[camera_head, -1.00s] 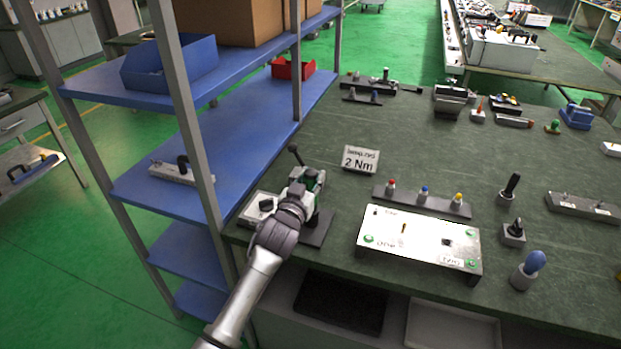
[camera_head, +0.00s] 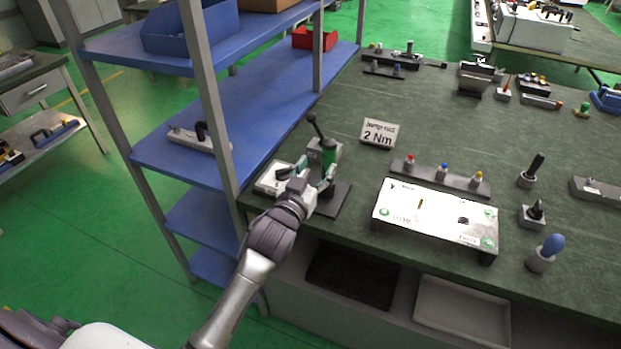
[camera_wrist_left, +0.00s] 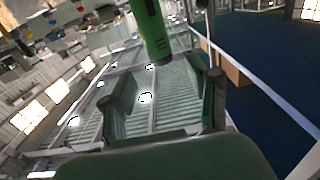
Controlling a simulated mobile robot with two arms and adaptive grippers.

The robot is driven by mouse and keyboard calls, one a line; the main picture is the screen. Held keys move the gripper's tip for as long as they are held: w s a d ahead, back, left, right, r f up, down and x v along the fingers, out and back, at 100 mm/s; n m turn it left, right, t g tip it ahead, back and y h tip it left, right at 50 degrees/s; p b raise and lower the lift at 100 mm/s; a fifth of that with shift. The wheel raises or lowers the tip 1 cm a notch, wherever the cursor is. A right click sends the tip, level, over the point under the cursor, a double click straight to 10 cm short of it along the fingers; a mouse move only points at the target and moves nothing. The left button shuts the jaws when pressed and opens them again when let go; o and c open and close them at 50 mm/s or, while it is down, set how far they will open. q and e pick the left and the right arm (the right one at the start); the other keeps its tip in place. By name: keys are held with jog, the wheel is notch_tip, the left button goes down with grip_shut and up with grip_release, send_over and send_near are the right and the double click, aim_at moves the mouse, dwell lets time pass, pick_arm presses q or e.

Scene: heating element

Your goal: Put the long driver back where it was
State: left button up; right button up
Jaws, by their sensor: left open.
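A green upright tool handle (camera_head: 329,158), apparently the long driver, stands at a dark stand (camera_head: 331,201) near the table's left edge. A dark lever with a round end (camera_head: 313,124) rises beside it. In the left wrist view the green cylinder (camera_wrist_left: 151,30) shows at the top, beyond the fingers. My left gripper (camera_head: 313,181) is open, just in front of the green handle; its fingers (camera_wrist_left: 163,82) appear apart, with nothing between their tips. I cannot tell whether a finger touches the handle. The handle's lower end is hidden behind the gripper.
A white-topped block (camera_head: 275,177) lies left of the gripper. A "2 Nm" sign (camera_head: 378,133) stands behind right. A white panel box (camera_head: 436,213) is to the right, with a rack of coloured-top pieces (camera_head: 456,180) behind it.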

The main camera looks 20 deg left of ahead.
pick_arm(q)
jog(key=shift+s, duration=1.65)
jog(key=s+d+f+m+g, duration=0.1)
jog(key=s+f+g, duration=0.3)
jog(key=f, duration=0.9)
jog(key=s+f+g, duration=0.2)
jog(key=s+f, duration=0.4)
jog(key=f, duration=0.8)
jog(key=s+d+f+m+g, duration=0.1)
jog(key=s+f+g, duration=0.3)
jog(key=f, duration=0.9)
jog(key=s+a+f+g, duration=0.1)
jog(key=s+f+g, duration=0.1)
jog(key=s+f, duration=0.4)
jog(key=s+a+f+g, duration=0.2)
jog(key=s+f, duration=0.5)
jog(key=s, duration=1)
jog(key=s+a+f+g, duration=0.2)
jog(key=s+f, duration=0.4)
jog(key=s, duration=0.5)
jog(key=shift+s+a+f+g+y, duration=0.15)
jog(key=shift+s+f+g+y, duration=0.15)
jog(key=shift+g, duration=0.2)
